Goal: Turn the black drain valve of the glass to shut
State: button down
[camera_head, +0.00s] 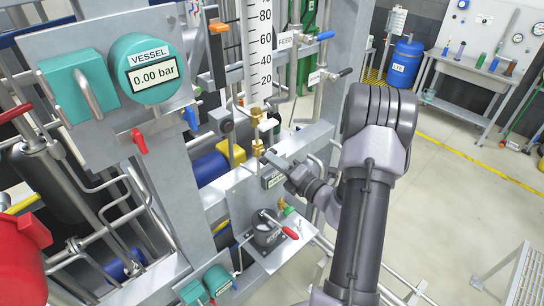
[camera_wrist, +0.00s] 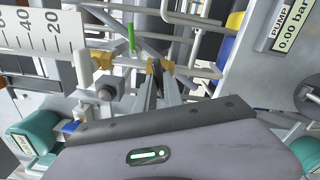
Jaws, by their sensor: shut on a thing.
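The glass (camera_head: 259,45) is an upright gauge with a white scale marked 20 to 80. Its brass fittings (camera_head: 257,148) are below the scale. In the wrist view the scale lies sideways at left and a brass fitting (camera_wrist: 160,65) shows just beyond my fingertips. My gripper (camera_head: 270,156) reaches in from the right to just below that fitting. My gripper (camera_wrist: 161,78) is shut on the black drain valve, whose small dark handle (camera_wrist: 158,84) lies between the fingers and is mostly hidden. I cannot tell the handle's exact angle.
A vessel gauge (camera_head: 148,70) reading 0.00 bar is at upper left. Pipes and frame bars crowd the space; open floor lies right.

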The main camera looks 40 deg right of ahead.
jog(key=shift+r, duration=0.1)
jog(key=m+p, duration=0.4)
jog(key=c, duration=1.9)
grip_release()
jog(key=o, duration=0.6)
jog(key=s, duration=0.4)
jog(key=s+b, duration=0.1)
jog(key=s, duration=0.2)
jog(key=shift+d, duration=0.25)
